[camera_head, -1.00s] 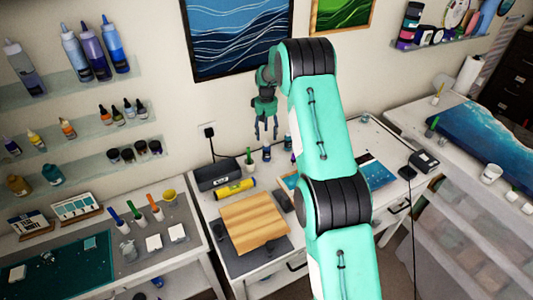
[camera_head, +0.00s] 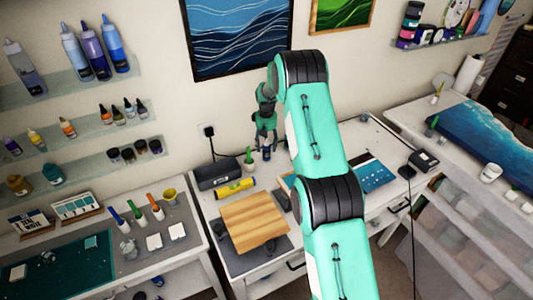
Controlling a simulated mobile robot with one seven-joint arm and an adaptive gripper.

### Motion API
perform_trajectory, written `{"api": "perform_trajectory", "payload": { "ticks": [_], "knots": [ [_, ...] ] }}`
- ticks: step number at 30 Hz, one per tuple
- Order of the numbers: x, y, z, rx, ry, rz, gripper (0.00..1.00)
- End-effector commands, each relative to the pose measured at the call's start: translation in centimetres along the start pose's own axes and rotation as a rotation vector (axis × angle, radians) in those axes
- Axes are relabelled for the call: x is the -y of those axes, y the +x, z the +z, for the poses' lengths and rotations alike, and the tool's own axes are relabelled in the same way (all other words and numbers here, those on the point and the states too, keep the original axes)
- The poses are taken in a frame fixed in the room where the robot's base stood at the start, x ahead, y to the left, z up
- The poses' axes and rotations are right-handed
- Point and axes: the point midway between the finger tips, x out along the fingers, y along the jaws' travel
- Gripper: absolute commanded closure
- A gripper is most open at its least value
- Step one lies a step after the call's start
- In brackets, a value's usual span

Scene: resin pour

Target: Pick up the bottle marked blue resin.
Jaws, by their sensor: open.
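A small dark blue bottle (camera_head: 267,154) stands at the back of the middle white table, near the wall. Its label is too small to read, so I cannot tell if it is the one marked blue resin. My gripper (camera_head: 266,146) points down right over this bottle with its fingers open. The fingers overlap the bottle's top in the picture; I cannot tell whether they touch it. My arm covers part of the table to the right of it.
A green-topped item (camera_head: 249,156) stands close left of the gripper. A black box (camera_head: 217,174), a yellow roll (camera_head: 234,188) and a wooden board (camera_head: 255,221) lie in front and left. A blue panel (camera_head: 374,176) lies right of my arm. The wall is close behind.

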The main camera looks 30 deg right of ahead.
Motion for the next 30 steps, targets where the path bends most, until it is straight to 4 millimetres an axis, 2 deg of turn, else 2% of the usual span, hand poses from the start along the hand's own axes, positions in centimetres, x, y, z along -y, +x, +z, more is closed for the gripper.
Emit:
{"api": "perform_trajectory", "payload": {
  "ticks": [17, 30],
  "knots": [
    [0.0, 0.9, 0.0, 0.000, 0.000, 0.000, 0.42],
    [-0.1, 5.0, 0.3, 0.001, 0.000, 0.000, 0.42]
  ]
}}
